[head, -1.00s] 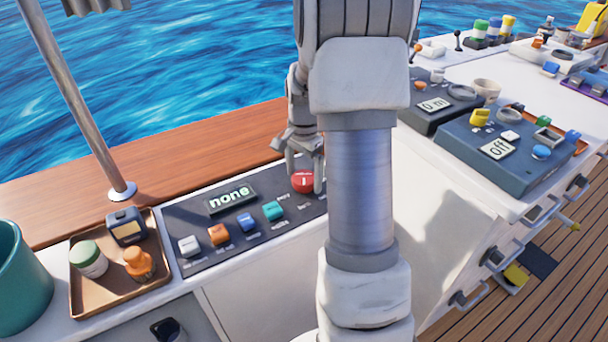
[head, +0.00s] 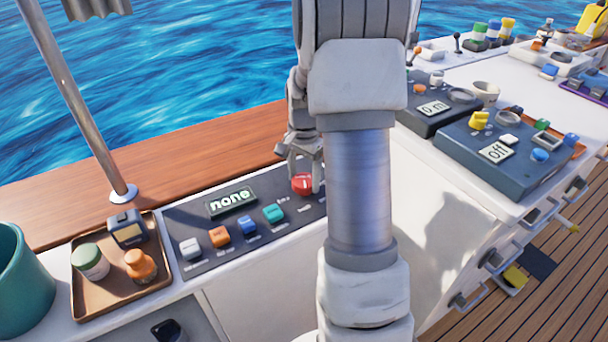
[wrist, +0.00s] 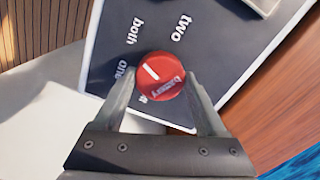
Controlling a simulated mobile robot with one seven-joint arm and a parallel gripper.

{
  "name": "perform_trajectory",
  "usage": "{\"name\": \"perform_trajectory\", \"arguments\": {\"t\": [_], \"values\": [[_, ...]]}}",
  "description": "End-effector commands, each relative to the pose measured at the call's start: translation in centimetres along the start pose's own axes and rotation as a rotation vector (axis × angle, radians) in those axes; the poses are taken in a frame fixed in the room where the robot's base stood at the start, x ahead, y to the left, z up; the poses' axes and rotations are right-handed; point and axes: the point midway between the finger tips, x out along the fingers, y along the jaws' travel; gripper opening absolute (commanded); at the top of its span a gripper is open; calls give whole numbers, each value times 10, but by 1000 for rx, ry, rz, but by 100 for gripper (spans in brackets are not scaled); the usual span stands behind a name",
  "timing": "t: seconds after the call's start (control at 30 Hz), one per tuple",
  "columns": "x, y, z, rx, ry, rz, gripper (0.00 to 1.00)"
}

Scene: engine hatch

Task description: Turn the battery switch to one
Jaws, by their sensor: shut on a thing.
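The battery switch is a red round knob (head: 302,184) at the right end of a dark panel (head: 190,215). It also shows in the wrist view (wrist: 163,78), with a white pointer line on top. The line points up and left there, between the labels "both" (wrist: 131,32) and "one" (wrist: 123,71). The label "two" (wrist: 181,26) is above the knob. Another label below is mostly hidden. My gripper (head: 304,174) is shut on the knob, with one finger on each side. The panel display (head: 231,202) reads "none".
Several coloured rocker switches (head: 219,236) line the panel left of the knob. A brown tray (head: 92,309) with small items and a teal cup (head: 22,285) stand farther left. A metal pole (head: 85,115) rises behind the tray. Other control boxes (head: 510,178) are at the right.

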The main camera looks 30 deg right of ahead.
Motion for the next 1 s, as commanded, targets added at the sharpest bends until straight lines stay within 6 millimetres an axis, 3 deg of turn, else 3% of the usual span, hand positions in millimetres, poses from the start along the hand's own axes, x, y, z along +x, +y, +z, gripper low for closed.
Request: {"name": "perform_trajectory", "arguments": {"t": [1.0], "values": [[-2, 0, -1, -832, 1, 1, 18]]}}
